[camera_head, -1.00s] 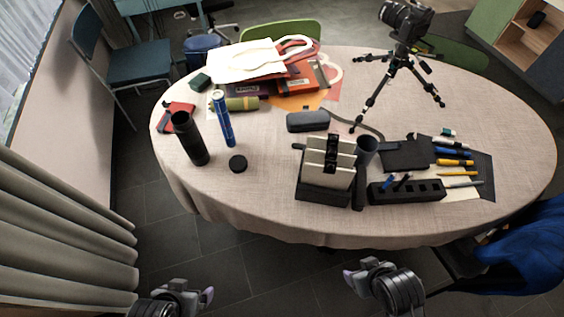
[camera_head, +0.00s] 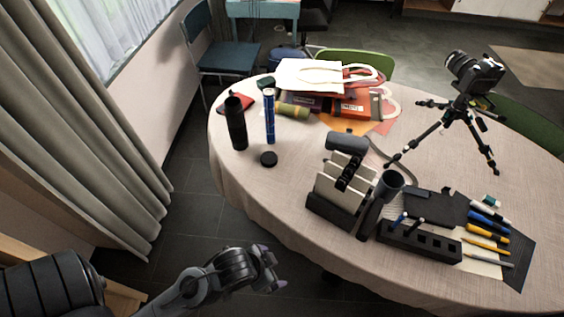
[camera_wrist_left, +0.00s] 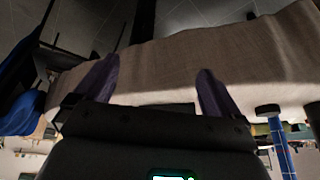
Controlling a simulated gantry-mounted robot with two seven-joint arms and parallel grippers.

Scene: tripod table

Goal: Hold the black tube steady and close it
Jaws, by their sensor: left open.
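The black tube (camera_head: 236,123) stands upright near the left edge of the table. A round black cap (camera_head: 268,159) lies on the cloth to its right and nearer to me, apart from the tube. My left gripper (camera_head: 272,270) is in front of the table, below its edge and well short of the tube and cap. In the left wrist view its two purple fingers (camera_wrist_left: 155,88) are spread with nothing between them. My right gripper is out of view.
A blue tube (camera_head: 269,117) stands just right of the black tube. A file holder (camera_head: 336,208), a black pen block (camera_head: 418,243) and a camera tripod (camera_head: 452,118) stand farther right. The cloth around the cap is clear.

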